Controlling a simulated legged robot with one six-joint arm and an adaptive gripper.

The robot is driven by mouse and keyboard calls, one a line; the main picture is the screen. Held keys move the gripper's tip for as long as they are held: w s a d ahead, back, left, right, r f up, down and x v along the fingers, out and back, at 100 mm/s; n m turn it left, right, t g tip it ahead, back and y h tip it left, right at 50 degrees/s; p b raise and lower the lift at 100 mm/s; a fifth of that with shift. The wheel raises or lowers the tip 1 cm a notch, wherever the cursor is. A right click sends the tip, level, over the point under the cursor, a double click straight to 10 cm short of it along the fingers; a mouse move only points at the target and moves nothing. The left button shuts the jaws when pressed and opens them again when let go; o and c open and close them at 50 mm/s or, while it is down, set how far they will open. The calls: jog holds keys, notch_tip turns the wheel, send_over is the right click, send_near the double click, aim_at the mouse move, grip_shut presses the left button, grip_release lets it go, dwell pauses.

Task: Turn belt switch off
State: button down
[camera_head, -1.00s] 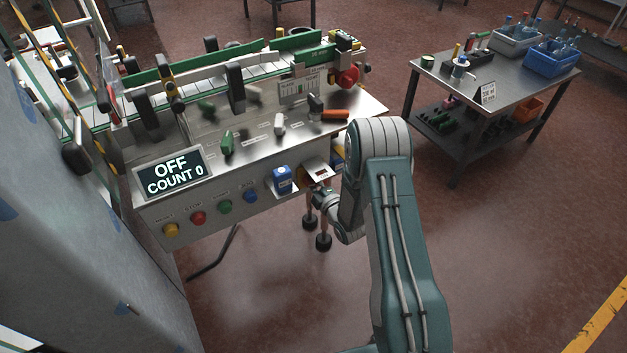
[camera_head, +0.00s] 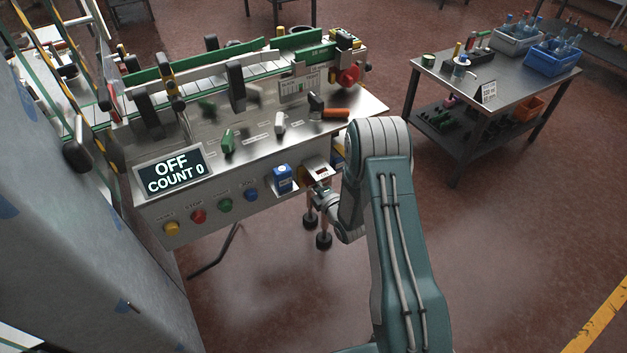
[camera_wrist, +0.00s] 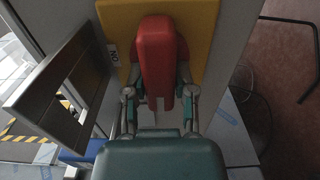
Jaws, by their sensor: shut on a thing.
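The belt switch shows in the wrist view as a thick red handle (camera_wrist: 157,50) on a yellow plate (camera_wrist: 204,28). A small label reading "ON" (camera_wrist: 114,54), upside down in this view, is left of the handle. My gripper (camera_wrist: 158,88) has one finger on each side of the handle and is shut on it. In the head view my arm and wrist (camera_head: 328,203) reach the right end of the machine's front panel, where they hide most of the switch. The machine's display (camera_head: 174,173) reads "OFF" and "COUNT 0".
A metal flap with a window (camera_wrist: 68,88) stands close left of my gripper. Yellow, red, green and blue buttons (camera_head: 198,216) line the panel, with a blue box (camera_head: 283,178) beside them. A work table (camera_head: 455,84) stands at the right, with open floor between.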

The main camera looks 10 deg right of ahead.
jog(key=shift+s+a+f, duration=0.15)
jog(key=shift+s+f, duration=0.05)
jog(key=shift+f, duration=0.15)
jog(key=shift+c, duration=2.4)
grip_release()
jog(key=shift+o, duration=0.2)
jog(key=shift+r, duration=0.1)
jog(key=shift+w+r, duration=0.1)
jog(key=v, duration=1.2)
